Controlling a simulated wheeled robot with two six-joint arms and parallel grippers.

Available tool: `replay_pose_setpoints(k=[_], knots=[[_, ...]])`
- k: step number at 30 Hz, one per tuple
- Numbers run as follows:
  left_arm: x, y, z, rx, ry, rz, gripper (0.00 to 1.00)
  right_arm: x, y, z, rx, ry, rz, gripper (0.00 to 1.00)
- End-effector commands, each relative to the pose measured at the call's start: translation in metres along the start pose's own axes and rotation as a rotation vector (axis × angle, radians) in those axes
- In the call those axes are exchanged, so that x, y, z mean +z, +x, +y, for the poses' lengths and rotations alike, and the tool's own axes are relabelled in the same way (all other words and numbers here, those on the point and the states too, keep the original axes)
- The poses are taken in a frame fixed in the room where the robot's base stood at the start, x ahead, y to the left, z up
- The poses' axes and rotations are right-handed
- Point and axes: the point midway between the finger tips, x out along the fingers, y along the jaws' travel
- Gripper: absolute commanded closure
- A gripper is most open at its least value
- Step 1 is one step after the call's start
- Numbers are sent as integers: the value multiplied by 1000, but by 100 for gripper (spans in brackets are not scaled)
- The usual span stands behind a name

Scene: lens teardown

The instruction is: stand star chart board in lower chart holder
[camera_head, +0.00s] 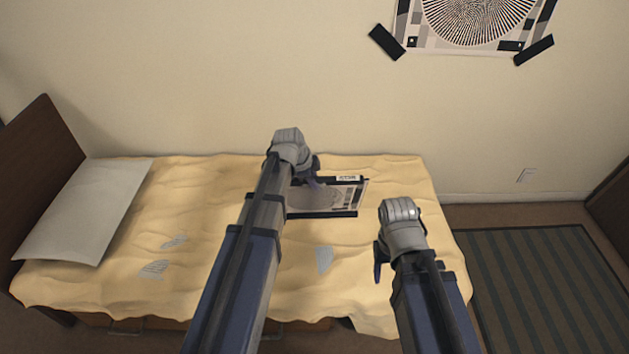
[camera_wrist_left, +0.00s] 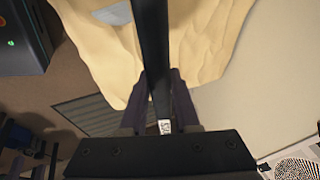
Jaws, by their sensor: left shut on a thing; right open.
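The star chart board (camera_head: 346,197) is a pale printed panel with dark edge strips, above the bed in the head view. My left gripper (camera_head: 309,180) is shut on its left part and covers some of the print. In the left wrist view the board (camera_wrist_left: 154,45) shows edge-on as a long black bar between the two fingers, with a small white label near the grip. My right gripper (camera_head: 384,258) is open and empty, to the right of the board and nearer the camera; its fingertips are partly hidden. I cannot make out the lower chart holder in either view.
A bed with a crumpled yellow cover (camera_head: 120,215) lies below the arms, with a pillow (camera_head: 85,210) at left. A star chart (camera_head: 478,20) hangs on the wall behind dark strips. A striped rug (camera_head: 540,285) lies at right.

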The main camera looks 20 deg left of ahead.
Motion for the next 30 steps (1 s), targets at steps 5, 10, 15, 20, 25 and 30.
replay_pose_setpoints(k=[5, 10, 15, 20, 25, 30], knots=[[-2, -5, -2, 0, 0, 0, 100, 0, -5, 0, 0, 0, 0, 40], [-7, -21, -7, 0, 0, 0, 100, 1, -23, 2, 0, 0, 0, 40], [-14, -45, -15, 0, 0, 0, 100, 3, -49, 5, 0, 0, 0, 40], [-17, -53, -17, 0, 0, 0, 100, 3, -58, 6, 0, 0, 0, 40], [-16, -51, -16, 0, 0, 0, 100, 3, -55, 5, 0, 0, 0, 40], [-16, -51, -16, 0, 0, 0, 100, 3, -55, 5, 0, 0, 0, 40]])
